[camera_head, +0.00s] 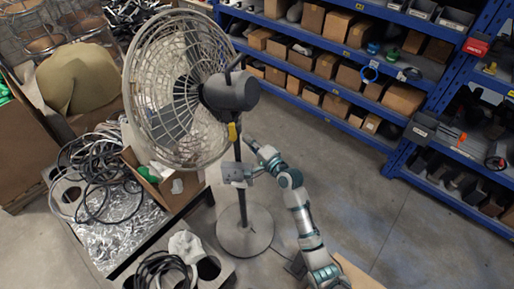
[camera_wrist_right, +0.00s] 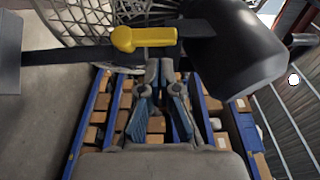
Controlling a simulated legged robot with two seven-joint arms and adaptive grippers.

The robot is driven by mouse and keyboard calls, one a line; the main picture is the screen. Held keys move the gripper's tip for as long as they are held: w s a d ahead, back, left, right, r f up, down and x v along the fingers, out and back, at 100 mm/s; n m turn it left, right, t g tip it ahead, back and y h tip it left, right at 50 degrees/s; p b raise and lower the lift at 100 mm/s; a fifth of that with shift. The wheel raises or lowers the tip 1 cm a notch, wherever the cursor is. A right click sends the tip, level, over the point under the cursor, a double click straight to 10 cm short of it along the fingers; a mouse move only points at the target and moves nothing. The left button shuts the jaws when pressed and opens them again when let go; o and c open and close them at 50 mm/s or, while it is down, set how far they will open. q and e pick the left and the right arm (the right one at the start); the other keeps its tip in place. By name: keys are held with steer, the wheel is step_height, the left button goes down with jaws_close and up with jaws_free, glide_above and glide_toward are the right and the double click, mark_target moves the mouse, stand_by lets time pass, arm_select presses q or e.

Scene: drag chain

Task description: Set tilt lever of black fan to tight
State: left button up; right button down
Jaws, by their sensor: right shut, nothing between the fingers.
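The black fan (camera_head: 230,92) stands upright on a round base, its wire cage facing left in the head view. Its yellow tilt lever (camera_head: 232,131) sits just below the dark motor housing. In the right wrist view the lever (camera_wrist_right: 145,38) lies across the pole, roughly along it, with the motor housing (camera_wrist_right: 240,50) to its right. My right gripper (camera_head: 250,143) is close to the pole, just right of and below the lever. In the wrist view its fingertips (camera_wrist_right: 160,66) are together and empty, just below the lever; contact cannot be told. My left gripper is out of view.
A grey box (camera_head: 237,172) is fixed on the fan's pole below the lever. Coiled cables and a carton (camera_head: 160,190) crowd a table at left. Blue shelves (camera_head: 330,45) with boxes stand behind. The floor at right is clear.

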steer(key=v, duration=0.5)
steer(key=shift+s+d, duration=0.15)
steer(key=shift+d, duration=0.1)
